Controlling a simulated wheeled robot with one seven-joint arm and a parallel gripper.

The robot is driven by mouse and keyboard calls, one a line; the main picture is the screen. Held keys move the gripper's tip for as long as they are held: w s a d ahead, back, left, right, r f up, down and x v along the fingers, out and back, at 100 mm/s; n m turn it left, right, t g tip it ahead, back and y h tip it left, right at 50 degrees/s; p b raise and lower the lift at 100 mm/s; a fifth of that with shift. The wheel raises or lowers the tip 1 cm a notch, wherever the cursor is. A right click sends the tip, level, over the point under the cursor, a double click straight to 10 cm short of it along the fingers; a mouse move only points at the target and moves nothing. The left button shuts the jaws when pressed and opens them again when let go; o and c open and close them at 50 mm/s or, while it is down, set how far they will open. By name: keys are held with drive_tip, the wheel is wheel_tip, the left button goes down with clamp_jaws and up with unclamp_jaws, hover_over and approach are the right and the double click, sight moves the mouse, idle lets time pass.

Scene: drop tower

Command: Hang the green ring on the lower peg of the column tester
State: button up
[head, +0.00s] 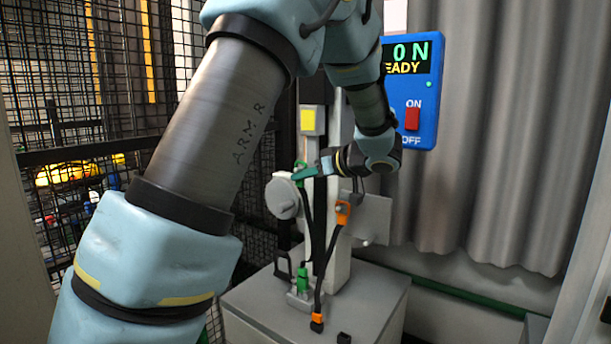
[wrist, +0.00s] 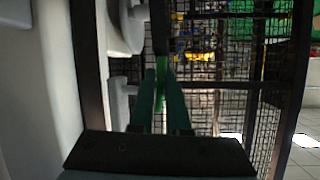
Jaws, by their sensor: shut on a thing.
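My gripper (head: 298,175) has its teal fingers shut on the green ring (head: 300,166), beside the front of the column tester (head: 340,262). The ring also shows as a bright green piece between the fingertips in the wrist view (wrist: 161,72); its full loop is hidden. A black strap runs from it down to a green plug (head: 303,279) on the tester's base. An orange ring (head: 343,209) on another black strap is at a pale peg tip on the column's right side. A round grey disc (head: 283,198) sits just below my fingers. I cannot tell which fitting is the lower peg.
A yellow square (head: 308,120) is on the column above my gripper. An orange plug (head: 317,322) is on the base (head: 250,310). A blue ON/OFF panel (head: 425,95) hangs at the right. Black mesh fencing (head: 60,120) stands left and a grey curtain (head: 520,130) right.

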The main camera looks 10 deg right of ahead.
drive_tip(key=shift+s+a, duration=1.7)
drive_tip(key=shift+a, duration=0.05)
drive_tip(key=shift+f, duration=0.1)
